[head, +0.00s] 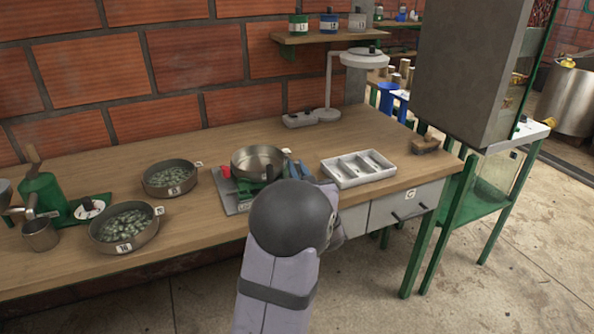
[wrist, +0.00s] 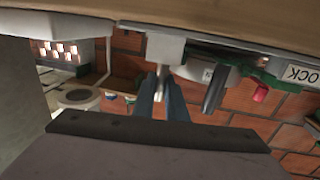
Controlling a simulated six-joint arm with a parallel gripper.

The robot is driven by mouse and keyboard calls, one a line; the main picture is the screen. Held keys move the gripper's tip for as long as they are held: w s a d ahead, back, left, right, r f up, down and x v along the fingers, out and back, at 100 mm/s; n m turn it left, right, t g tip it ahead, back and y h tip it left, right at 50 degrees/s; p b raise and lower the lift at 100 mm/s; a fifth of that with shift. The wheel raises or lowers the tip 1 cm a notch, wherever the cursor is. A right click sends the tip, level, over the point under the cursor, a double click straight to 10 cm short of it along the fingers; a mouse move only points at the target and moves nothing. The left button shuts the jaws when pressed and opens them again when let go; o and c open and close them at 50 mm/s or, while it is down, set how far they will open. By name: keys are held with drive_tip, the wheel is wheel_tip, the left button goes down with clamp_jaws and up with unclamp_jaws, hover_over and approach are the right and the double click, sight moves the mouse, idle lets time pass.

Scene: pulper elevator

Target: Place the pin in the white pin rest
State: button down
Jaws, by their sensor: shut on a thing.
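My gripper (wrist: 162,100) has its blue fingers closed on a slim metal pin (wrist: 162,76), which shows between them in the wrist view. A white block (wrist: 165,48), which looks like the white pin rest, stands at the table surface just beyond the pin. I cannot tell whether the pin touches it. In the head view my gripper (head: 291,169) is low at the front of the table, just right of the metal pan (head: 259,162). There my arm hides the pin and the pin rest. The wrist view is upside down.
The pan stands on a grey and green base with red parts. A "LOCK" label (wrist: 298,74) shows at right in the wrist view. A white compartment tray (head: 358,180) lies right of my gripper. Two bowls of green beans (head: 170,189) stand left. A lamp (head: 364,59) stands behind.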

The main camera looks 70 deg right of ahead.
drive_tip(key=shift+f, duration=0.15)
drive_tip(key=c, duration=1.8)
unclamp_jaws()
drive_tip(key=shift+o, duration=0.2)
drive_tip(key=shift+r, duration=0.25)
drive_tip(key=v, duration=1.2)
